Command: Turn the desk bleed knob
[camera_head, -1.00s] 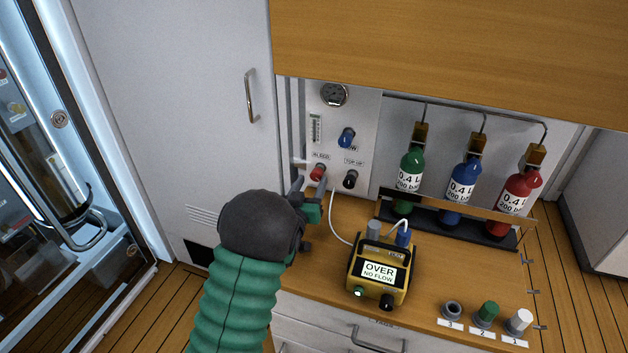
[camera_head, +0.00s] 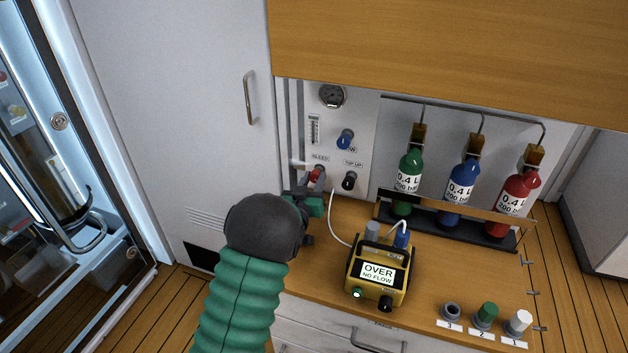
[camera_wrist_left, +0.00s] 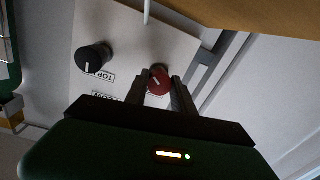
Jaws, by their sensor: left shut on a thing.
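The red bleed knob (camera_head: 316,175) sits on the white panel (camera_head: 362,117), under the label BLEED. In the left wrist view the red knob (camera_wrist_left: 159,80) has a white pointer line and lies between the two dark fingers. My left gripper (camera_head: 307,183) is at the knob, and its fingers (camera_wrist_left: 160,90) are shut on it from both sides. The green and black arm hides part of the desk. My right gripper is not in view.
A black TOP UP knob (camera_head: 349,181) is close to the right, with a blue knob (camera_head: 345,139) above. A yellow meter (camera_head: 377,275) reading OVER NO FLOW stands on the desk. Green (camera_head: 410,170), blue (camera_head: 461,182) and red (camera_head: 518,192) bottles stand right. A white tube (camera_head: 333,228) hangs near the gripper.

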